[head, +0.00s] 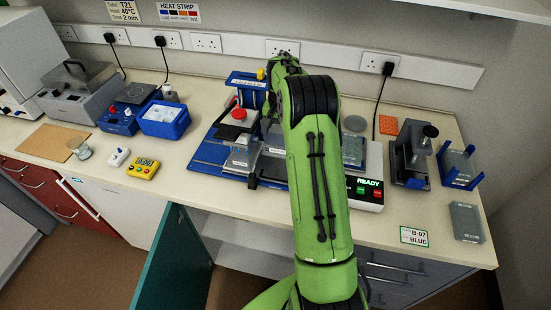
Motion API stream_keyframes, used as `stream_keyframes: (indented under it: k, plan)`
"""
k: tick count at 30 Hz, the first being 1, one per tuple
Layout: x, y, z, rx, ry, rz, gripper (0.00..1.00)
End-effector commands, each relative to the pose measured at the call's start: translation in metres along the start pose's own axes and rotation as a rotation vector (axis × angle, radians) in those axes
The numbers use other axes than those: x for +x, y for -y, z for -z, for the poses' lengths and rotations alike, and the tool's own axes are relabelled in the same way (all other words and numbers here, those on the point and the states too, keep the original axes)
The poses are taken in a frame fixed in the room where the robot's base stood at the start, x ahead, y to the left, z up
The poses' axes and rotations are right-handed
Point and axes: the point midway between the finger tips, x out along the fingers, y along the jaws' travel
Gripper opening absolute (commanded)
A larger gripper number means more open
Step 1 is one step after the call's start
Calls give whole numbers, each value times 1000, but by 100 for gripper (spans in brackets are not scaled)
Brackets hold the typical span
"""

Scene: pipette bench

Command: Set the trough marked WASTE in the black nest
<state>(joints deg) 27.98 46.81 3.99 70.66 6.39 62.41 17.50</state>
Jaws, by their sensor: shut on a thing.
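My gripper (267,150) is mostly hidden behind my green arm, over the blue deck at the middle of the bench. It is shut on a pale grey trough, mostly hidden by the arm; its lettering is too small to read. Another pale grey piece with small labels (240,158) stands just left of it on the blue deck (208,152). A small black part (252,183) shows at the deck's front edge; I cannot tell whether it belongs to the black nest. I cannot make out the WASTE mark or the contact under the held trough.
A blue stand with a red knob (238,113) rises close left of my gripper. A READY display unit (366,190) lies right of my arm. Further right are a black device (411,152), a blue holder (461,165) and a grey plate (467,222).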

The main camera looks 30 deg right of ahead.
Motion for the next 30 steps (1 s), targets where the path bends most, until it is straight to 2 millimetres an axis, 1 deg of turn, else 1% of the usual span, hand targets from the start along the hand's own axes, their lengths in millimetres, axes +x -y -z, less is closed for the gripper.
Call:
stream_keyframes:
  k: [1,3,8,12,13,16,22,27,28,30]
  plan:
    - [17,0,-1,-1,6,-2,52]
    - [34,0,-1,-1,5,-1,52]
    - [57,0,0,-1,2,0,52]
    - [86,0,-1,-1,5,-1,52]
    - [91,0,-1,-1,3,0,52]
    - [99,0,0,-1,1,1,52]
    - [99,0,0,-1,-1,1,52]
    - [104,0,0,-2,0,1,52]
    - [105,0,0,-2,0,1,88]
    - [104,0,0,-2,0,1,99]
